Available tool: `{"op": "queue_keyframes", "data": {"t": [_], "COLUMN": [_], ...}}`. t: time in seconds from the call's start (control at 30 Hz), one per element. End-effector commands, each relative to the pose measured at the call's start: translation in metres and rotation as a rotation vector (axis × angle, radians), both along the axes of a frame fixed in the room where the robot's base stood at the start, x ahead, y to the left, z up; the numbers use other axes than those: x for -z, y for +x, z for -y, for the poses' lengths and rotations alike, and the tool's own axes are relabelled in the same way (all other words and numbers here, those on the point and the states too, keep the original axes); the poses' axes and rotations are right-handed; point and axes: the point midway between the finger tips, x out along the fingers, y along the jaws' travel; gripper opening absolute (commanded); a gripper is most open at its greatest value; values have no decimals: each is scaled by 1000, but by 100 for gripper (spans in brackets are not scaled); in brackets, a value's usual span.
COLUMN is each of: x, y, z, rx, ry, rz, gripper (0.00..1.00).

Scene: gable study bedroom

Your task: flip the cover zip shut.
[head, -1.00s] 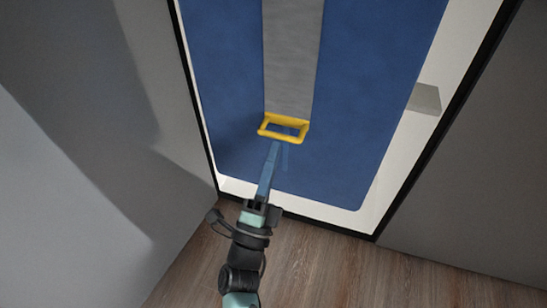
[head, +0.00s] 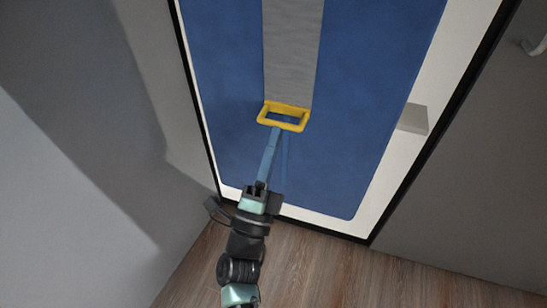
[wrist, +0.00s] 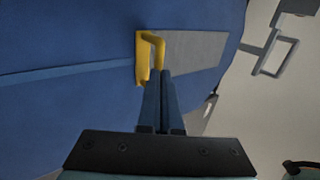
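The cover (head: 345,80) is a tall blue panel on a white backing, with a grey strip (head: 290,55) down its middle. A yellow rectangular pull loop (head: 284,108) sits at the strip's lower end. It also shows in the wrist view (wrist: 143,62) beside the grey strip (wrist: 192,52). My gripper (head: 275,130) reaches up from below with its long blue fingers at the loop's lower bar. In the wrist view the fingers (wrist: 159,74) are close together, with part of the yellow loop between their tips. The fingertips partly hide that bar. No separate zip teeth can be made out.
A dark frame edge (head: 415,146) borders the panel on the right. A small grey block (head: 413,119) is on the white backing. A grey wall stands close at left. Wooden floor (head: 310,268) lies below. A grey handle (wrist: 277,52) shows at right in the wrist view.

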Motion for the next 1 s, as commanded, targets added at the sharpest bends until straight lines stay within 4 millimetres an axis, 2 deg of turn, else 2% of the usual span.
{"op": "queue_keyframes", "data": {"t": [0.03, 0.3, 0.5, 0.73, 1.0], "x": [-33, -116, -169, -209, -228], "y": [0, 0, 0, 0, 0], "z": [1, 0, 0, 0, 0], "rx": [1, 0, 0, 0, 0], "ry": [2, 1, 0, 0, 1], "rz": [5, 4, 3, 3, 1], "gripper": [0, 0, 0, 0, 0]}}
